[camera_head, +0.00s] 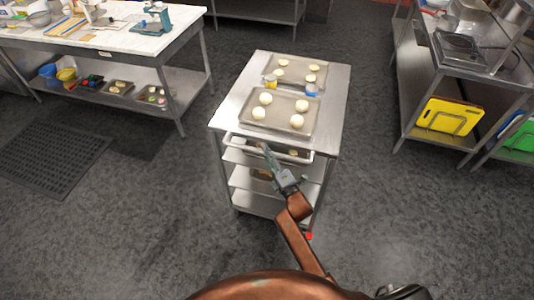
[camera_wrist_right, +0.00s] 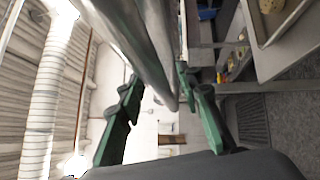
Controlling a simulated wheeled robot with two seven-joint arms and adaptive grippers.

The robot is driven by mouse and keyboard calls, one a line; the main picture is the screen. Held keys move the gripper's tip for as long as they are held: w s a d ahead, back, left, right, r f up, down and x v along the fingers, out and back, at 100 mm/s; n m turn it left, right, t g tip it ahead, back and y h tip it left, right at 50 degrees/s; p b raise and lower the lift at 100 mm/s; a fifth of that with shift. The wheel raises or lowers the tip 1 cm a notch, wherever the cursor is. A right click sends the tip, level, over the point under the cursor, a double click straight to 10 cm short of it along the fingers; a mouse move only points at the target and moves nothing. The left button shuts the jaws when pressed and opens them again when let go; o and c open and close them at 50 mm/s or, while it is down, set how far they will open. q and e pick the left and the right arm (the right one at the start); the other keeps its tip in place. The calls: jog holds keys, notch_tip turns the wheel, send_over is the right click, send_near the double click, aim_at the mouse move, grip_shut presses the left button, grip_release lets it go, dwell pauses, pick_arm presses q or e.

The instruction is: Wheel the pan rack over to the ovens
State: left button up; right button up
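The pan rack (camera_head: 337,97) is a steel cart with a flat top and lower shelves, standing upright on the floor in the middle of the head view. A front tray (camera_head: 285,124) and a back tray (camera_head: 288,80) on its top hold pale dough rounds. A metal bar (camera_head: 298,158) crosses its near side. My right gripper (camera_head: 262,160) is at this bar, its green fingers spread. In the right wrist view, metal (camera_wrist_right: 150,50) lies between the fingers (camera_wrist_right: 157,80); firm contact is not clear. My left gripper is out of view. No oven can be made out.
A worktable (camera_head: 110,38) with a lower shelf stands at the left. A steel bench (camera_head: 425,75) with a yellow board (camera_head: 449,116) stands at the right. A dark floor mat (camera_head: 52,158) lies at the left. Open floor surrounds the rack.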

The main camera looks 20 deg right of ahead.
grip_shut()
dwell(0.3)
dwell(0.4)
